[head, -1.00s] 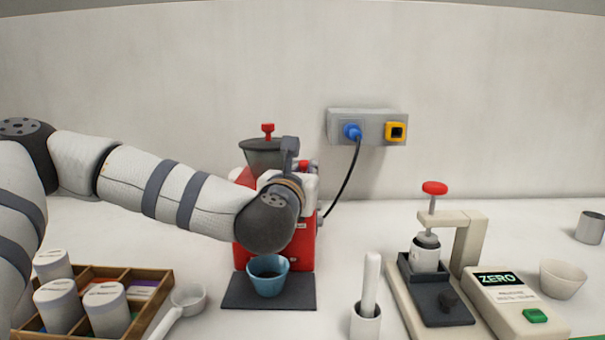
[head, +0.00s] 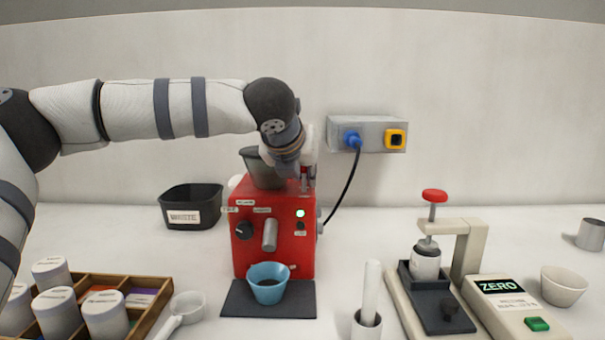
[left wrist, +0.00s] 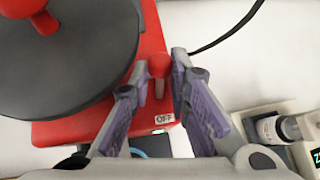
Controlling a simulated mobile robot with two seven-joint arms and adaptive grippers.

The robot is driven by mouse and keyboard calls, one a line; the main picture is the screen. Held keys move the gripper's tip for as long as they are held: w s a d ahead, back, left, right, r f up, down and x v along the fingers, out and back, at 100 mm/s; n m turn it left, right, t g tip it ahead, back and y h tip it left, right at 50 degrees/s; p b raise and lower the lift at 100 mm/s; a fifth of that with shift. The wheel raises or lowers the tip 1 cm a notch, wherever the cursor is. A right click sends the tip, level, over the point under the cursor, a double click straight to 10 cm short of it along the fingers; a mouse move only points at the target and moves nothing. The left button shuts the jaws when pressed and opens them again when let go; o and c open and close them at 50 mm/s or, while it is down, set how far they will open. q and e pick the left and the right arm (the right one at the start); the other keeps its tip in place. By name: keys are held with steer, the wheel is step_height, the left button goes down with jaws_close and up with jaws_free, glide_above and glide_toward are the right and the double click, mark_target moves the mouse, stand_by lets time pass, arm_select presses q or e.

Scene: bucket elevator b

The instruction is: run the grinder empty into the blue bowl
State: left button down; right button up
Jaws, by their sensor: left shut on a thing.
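The red grinder (head: 285,245) stands against the back wall with a dark grey hopper (head: 262,172) on top, partly hidden by my left arm. A green light (head: 300,213) glows on its front. The blue bowl (head: 268,290) stands upright on a dark mat below the spout (head: 269,236). My left gripper (head: 306,170) is at the top right of the grinder. The bowl's contents are not clear. My right gripper is not in view.
A black waste bin (head: 191,207) stands left of the grinder. A wooden tray (head: 150,318) with jars and a white scoop (head: 187,305) are front left. A press (head: 440,270), a scale (head: 510,305) and a white bowl (head: 563,287) are right. A cord runs to the wall socket (head: 367,133).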

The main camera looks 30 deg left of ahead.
arm_select(q)
steer(key=shift+w+f, duration=0.1)
steer(key=shift+f, duration=0.05)
stand_by(0.4)
steer(key=c, duration=1.7)
jaws_free()
